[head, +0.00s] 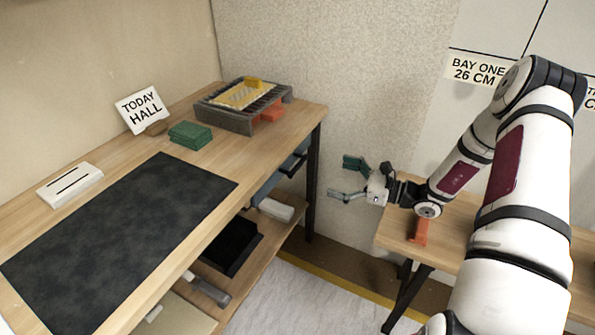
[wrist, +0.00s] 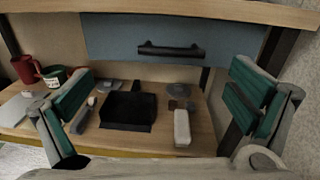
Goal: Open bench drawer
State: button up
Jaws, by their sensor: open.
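The bench drawer (wrist: 115,40) has a blue-grey front under the bench top, with a dark bar handle (wrist: 170,51) across its middle; it looks shut. In the head view the drawer front (head: 267,188) shows only edge-on below the bench top (head: 262,140). My gripper (head: 345,178) is open and empty, to the right of the bench, apart from the drawer. In the wrist view its green-padded fingers (wrist: 160,105) stand wide, one on each side, with the handle between and beyond them, higher in the picture.
Below the drawer, a lower shelf (wrist: 208,140) holds a black tray (wrist: 127,108), a white block (wrist: 182,128), a red mug (wrist: 26,69) and small items. Another table (head: 465,238) is beneath my arm. The floor between is clear.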

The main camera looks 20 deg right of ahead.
aim_at(300, 166)
jog(key=shift+m+t, duration=0.5)
jog(key=shift+m, duration=0.1)
jog(key=b+x, duration=0.1)
jog(key=x, duration=0.3)
jog(key=f+x, duration=0.1)
jog(key=x, duration=0.3)
jog(key=w+d+f+b+x, duration=0.1)
jog(key=x, duration=0.4)
jog(key=shift+a+b, duration=0.1)
jog(key=shift+b, duration=0.25)
jog(key=c, duration=1.4)
jog(key=p+v, duration=0.2)
jog(key=v, duration=0.8)
jog(key=p+v, duration=0.2)
jog(key=v, duration=0.9)
jog(key=shift+s+r, duration=0.1)
jog(key=shift+r, duration=0.1)
jog(key=o, duration=1.4)
